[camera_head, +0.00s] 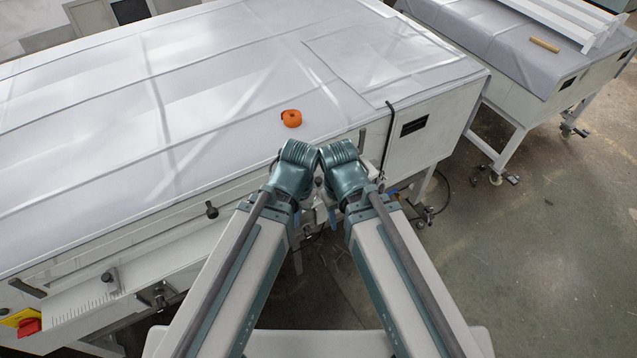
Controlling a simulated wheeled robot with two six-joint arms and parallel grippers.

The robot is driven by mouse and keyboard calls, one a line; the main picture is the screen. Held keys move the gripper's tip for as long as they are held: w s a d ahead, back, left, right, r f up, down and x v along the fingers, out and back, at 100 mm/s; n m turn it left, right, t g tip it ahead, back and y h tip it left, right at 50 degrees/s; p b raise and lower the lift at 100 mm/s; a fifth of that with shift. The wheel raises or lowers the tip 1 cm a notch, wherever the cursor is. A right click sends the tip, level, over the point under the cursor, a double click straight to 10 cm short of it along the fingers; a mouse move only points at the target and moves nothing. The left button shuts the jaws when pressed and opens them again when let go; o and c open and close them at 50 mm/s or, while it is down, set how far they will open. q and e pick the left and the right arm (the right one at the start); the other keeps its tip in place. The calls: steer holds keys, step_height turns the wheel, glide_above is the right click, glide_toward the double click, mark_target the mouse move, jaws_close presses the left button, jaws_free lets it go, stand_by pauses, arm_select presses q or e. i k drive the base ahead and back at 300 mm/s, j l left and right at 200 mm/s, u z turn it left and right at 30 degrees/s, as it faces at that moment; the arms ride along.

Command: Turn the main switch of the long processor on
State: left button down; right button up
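The long processor (200,100) is a large white machine with a grey sheet-like cover, filling the left and middle of the head view. A red switch knob (28,327) with a yellow plate (17,317) sits on its front at the far lower left, cut by the picture's edge. Which position the knob is in is too small to tell. My two arms reach forward from the bottom middle, and their teal joints meet near the machine's front edge. Both arms are well to the right of the knob. My grippers are hidden beneath or behind the arms.
An orange tape roll (291,118) lies on the cover near the front edge. A black cable (387,140) hangs down the machine's right end. A second covered machine (500,45) stands at the upper right with a wooden piece (544,45) on it. The floor (540,250) at right is clear.

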mark_target(30, 326)
steer(key=u, duration=2.6)
steer(key=i+l+u, duration=0.2)
steer(key=i+l, duration=0.1)
steer(key=i, duration=0.1)
